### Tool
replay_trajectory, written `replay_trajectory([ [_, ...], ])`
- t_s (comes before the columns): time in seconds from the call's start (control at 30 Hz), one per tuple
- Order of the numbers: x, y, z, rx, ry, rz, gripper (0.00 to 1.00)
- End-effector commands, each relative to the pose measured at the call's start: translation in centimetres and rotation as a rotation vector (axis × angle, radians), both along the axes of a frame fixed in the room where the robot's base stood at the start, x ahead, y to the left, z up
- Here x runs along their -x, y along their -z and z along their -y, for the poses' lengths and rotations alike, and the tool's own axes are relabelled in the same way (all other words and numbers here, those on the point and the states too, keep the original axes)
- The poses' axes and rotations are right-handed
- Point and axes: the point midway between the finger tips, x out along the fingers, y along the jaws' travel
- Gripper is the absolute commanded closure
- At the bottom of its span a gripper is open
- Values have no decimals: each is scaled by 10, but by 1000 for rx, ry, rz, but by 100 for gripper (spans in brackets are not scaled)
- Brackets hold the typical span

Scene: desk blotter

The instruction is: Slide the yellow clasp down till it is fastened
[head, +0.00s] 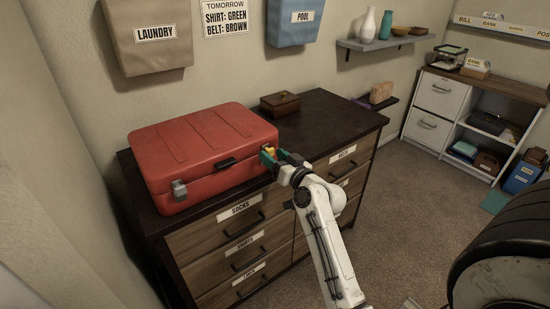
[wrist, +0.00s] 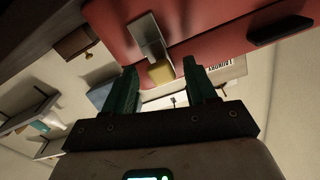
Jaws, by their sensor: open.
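The red case (head: 200,150) lies closed on the dark-topped dresser. Its yellow clasp (head: 268,149) is at the right end of the front side, partly hidden by my gripper. In the wrist view the yellow clasp (wrist: 160,73) sits at one end of a grey metal plate (wrist: 147,38) on the red surface. My gripper (head: 273,155) has green fingers and is open at this clasp. In the wrist view the fingertips (wrist: 160,64) stand either side of the yellow piece, with gaps visible. I cannot tell whether the clasp is fastened.
A grey clasp (head: 179,189) is at the case's left front, and a dark handle (head: 226,163) between. A small wooden box (head: 280,103) stands behind my gripper. The dresser top (head: 325,120) is mostly bare to the right. Wall pockets hang above the case.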

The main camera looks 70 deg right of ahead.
Motion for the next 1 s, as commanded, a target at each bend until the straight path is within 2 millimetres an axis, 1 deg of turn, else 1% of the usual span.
replay_trajectory([
  [0.17, 11, 1, -7, -1, 1, -1, 44],
  [0.5, 65, 2, -40, 0, -1, -2, 44],
  [0.6, 77, 2, -48, -1, 0, -3, 44],
  [0.7, 86, 2, -53, -1, -1, -2, 44],
  [0.8, 90, 1, -56, -1, 0, -1, 44],
  [1.0, 92, 0, -57, -1, 0, -1, 44],
])
